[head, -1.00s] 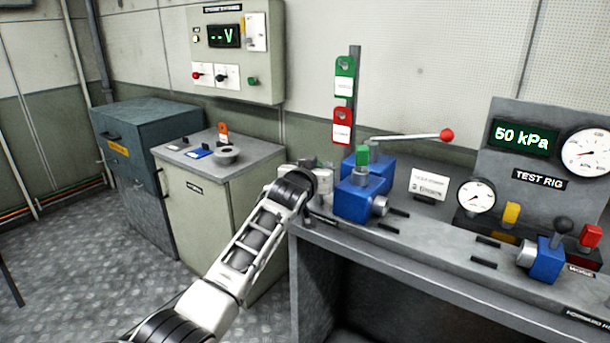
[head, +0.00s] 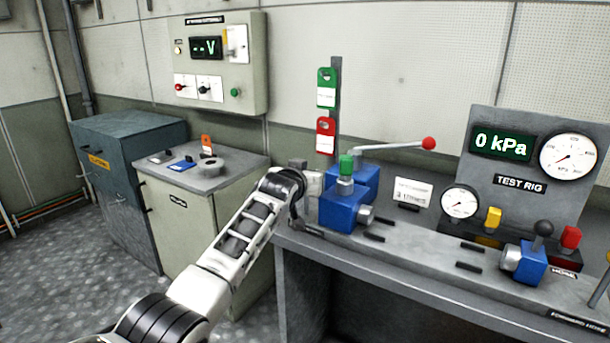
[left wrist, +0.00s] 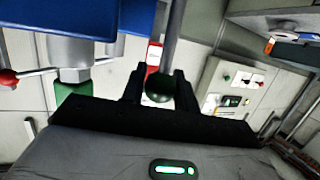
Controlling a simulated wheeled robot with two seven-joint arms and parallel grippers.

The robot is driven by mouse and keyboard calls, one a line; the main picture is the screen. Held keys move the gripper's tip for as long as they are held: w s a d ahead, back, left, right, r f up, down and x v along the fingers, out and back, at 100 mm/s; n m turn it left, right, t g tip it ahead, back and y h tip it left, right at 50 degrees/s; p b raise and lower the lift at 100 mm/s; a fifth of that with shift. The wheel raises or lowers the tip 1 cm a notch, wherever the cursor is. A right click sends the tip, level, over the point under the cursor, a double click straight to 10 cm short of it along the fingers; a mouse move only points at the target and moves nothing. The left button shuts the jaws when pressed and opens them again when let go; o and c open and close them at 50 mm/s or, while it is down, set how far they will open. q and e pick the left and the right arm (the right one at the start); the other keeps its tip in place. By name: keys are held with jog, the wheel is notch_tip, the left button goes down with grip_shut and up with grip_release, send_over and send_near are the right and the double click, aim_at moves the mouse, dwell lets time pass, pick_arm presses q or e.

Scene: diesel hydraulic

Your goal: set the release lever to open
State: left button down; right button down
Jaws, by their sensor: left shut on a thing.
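My left gripper (head: 313,184) is at the left side of the blue valve block (head: 343,209) on the bench. In the left wrist view the gripper (left wrist: 158,86) is shut around a dark round knob (left wrist: 160,89) at the end of a grey lever rod (left wrist: 173,38). I take this as the release lever; in the head view it is hidden by my gripper. The blue block (left wrist: 85,15) and its green cap (left wrist: 72,92) also show beside the gripper, apart from it. My right gripper is not in view.
A long handle with a red ball (head: 429,143) rises behind the block. The display (head: 503,143) reads 0 kPa. A gauge (head: 460,203) and a second blue valve (head: 525,262) stand to the right. A cabinet (head: 165,215) stands left of the bench (head: 400,262).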

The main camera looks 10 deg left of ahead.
pick_arm(q)
jog(key=c, duration=1.1)
grip_release()
jog(key=shift+s+d+f, duration=0.1)
jog(key=shift+d+f, duration=0.15)
jog(key=shift+d, duration=0.05)
jog(key=shift+o, duration=0.2)
jog(key=shift+a+r, duration=0.1)
jog(key=shift+a, duration=0.05)
jog(key=shift+s+a+r, duration=0.1)
jog(key=shift+s+r, duration=0.05)
jog(key=shift+s, duration=0.3)
jog(key=v, duration=1.5)
